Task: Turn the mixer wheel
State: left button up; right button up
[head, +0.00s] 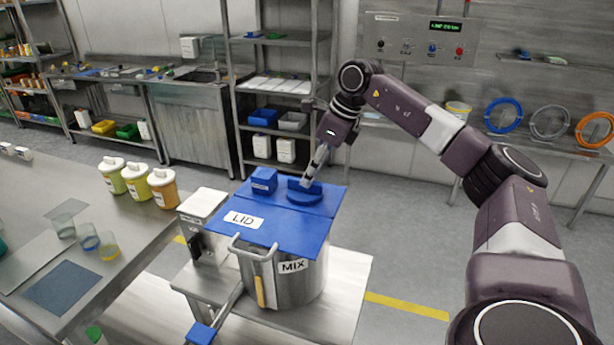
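The steel pot labelled MIX (292,284) stands on a small metal table, with a flat blue lid labelled LID (262,229) on top. A round blue wheel (312,196) sits on the lid's back right part, beside a blue block (263,180). My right gripper (307,182) points down at the wheel from above, its fingertips at or just over the wheel's upper side. I cannot tell whether it touches the wheel, or whether the fingers are open or shut. The fingers hide part of the wheel. My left gripper is not in view.
A white box (202,216) stands left of the pot. A steel bar with a blue end (201,334) slants from the pot's front. The left bench (125,247) holds three lidded jars (137,180) and small cups. Shelves stand behind; floor is clear on the right.

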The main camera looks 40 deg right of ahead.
jog(key=shift+w+x, duration=0.2)
jog(key=shift+x, duration=0.95)
jog(key=shift+f, duration=0.1)
jog(key=c, duration=0.7)
grip_shut()
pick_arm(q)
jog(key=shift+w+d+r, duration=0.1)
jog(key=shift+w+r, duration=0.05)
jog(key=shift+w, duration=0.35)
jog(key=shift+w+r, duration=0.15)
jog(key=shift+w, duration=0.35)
pick_arm(e)
jog(key=shift+m, duration=0.3)
